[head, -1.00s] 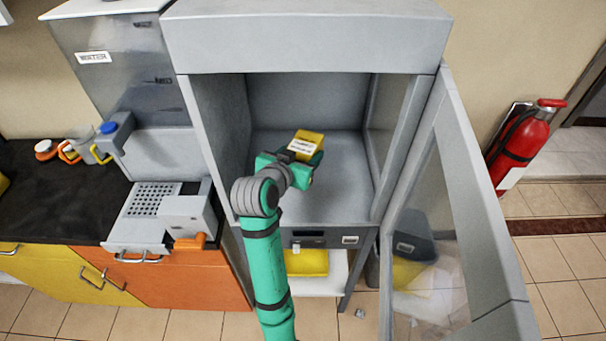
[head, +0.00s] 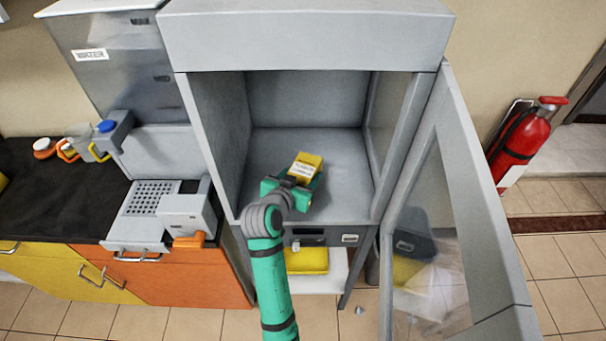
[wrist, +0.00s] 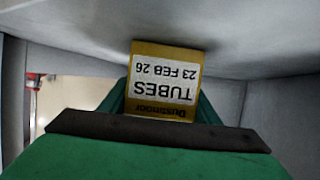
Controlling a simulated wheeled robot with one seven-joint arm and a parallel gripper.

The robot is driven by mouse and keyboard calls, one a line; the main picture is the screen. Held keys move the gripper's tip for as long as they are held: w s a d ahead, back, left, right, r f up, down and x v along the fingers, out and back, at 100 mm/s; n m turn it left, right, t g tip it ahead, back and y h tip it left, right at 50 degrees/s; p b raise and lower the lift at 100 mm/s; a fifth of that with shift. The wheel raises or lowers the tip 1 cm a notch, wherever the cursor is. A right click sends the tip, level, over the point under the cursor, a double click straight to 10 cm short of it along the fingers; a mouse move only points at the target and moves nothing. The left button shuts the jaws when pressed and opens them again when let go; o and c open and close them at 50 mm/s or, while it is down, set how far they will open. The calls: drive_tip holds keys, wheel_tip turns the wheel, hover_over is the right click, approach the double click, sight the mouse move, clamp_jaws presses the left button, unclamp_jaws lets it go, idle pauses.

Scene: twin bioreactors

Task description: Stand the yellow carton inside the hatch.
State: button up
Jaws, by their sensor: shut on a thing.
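The yellow carton (head: 305,166) with a white label is in my gripper (head: 297,180), inside the open grey hatch (head: 340,150). My gripper is shut on it. In the wrist view the carton (wrist: 165,75) shows its label, reading TUBES and 23 FEB 26 upside down, between the green fingers. Its far end is close to the grey hatch surface; I cannot tell whether it touches. The carton's lower part is hidden by my gripper in the head view.
The hatch door (head: 460,190) stands open on the right. Bare hatch floor lies right of and behind the carton. A water dispenser (head: 120,60) and counter (head: 60,200) stand left. A fire extinguisher (head: 527,140) hangs right. A yellow item (head: 306,261) lies on the shelf below.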

drive_tip(key=shift+a, duration=0.1)
drive_tip(key=o, duration=1.2)
drive_tip(key=shift+f, duration=0.1)
drive_tip(key=shift+c, duration=0.2)
drive_tip(key=shift+w, duration=0.1)
drive_tip(key=v, duration=1.2)
